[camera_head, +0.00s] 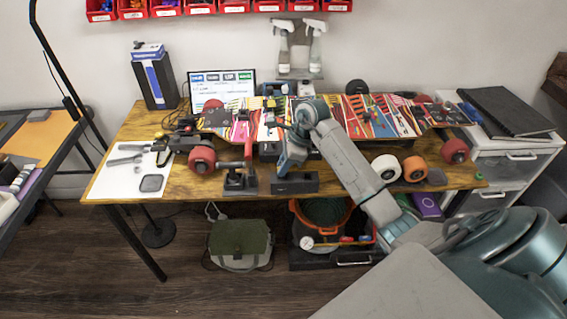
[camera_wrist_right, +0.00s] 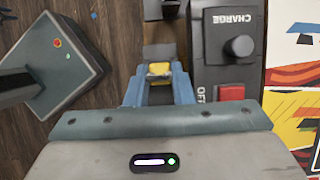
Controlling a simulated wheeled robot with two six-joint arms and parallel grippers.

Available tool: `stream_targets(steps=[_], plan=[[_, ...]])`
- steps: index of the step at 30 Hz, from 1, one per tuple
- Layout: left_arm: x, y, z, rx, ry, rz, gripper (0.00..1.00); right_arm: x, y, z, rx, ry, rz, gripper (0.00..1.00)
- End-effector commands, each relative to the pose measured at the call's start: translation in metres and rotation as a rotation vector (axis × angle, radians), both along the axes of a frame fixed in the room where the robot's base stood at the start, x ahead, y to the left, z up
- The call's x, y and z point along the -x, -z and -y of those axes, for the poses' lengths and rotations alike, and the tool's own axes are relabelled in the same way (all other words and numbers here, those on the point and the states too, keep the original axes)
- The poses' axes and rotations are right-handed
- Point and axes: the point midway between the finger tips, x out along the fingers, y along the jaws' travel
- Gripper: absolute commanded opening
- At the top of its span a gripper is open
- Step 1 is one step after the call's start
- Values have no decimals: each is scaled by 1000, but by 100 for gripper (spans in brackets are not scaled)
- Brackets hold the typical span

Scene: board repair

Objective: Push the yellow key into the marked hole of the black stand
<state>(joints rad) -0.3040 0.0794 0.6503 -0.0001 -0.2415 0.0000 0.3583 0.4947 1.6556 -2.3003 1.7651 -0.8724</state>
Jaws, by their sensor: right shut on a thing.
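My right gripper (camera_head: 282,169) reaches down over the front of the workbench. In the right wrist view its blue fingers (camera_wrist_right: 159,80) are shut on the yellow key (camera_wrist_right: 160,69). The fingers cover most of the key, and only its yellow end shows. A low black block (camera_head: 302,184), which looks like the black stand, sits at the front edge of the bench, just at or under the fingertips. The marked hole cannot be made out, and I cannot tell whether the key touches the stand. My left gripper is not in view.
A black control box (camera_wrist_right: 228,50) with a knob and red switch lies close beside the fingers. The skateboard (camera_head: 375,118) lies behind. A small black clamp stand (camera_head: 240,184) is left of the block. Tools lie on a white mat (camera_head: 122,184).

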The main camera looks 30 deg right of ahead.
Motion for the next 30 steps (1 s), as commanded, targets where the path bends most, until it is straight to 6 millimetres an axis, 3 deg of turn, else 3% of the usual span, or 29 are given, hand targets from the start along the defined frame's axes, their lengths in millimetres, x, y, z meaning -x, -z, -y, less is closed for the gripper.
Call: stream_targets(steps=[30], plan=[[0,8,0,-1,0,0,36,0,1,0,0,0,1,0]])
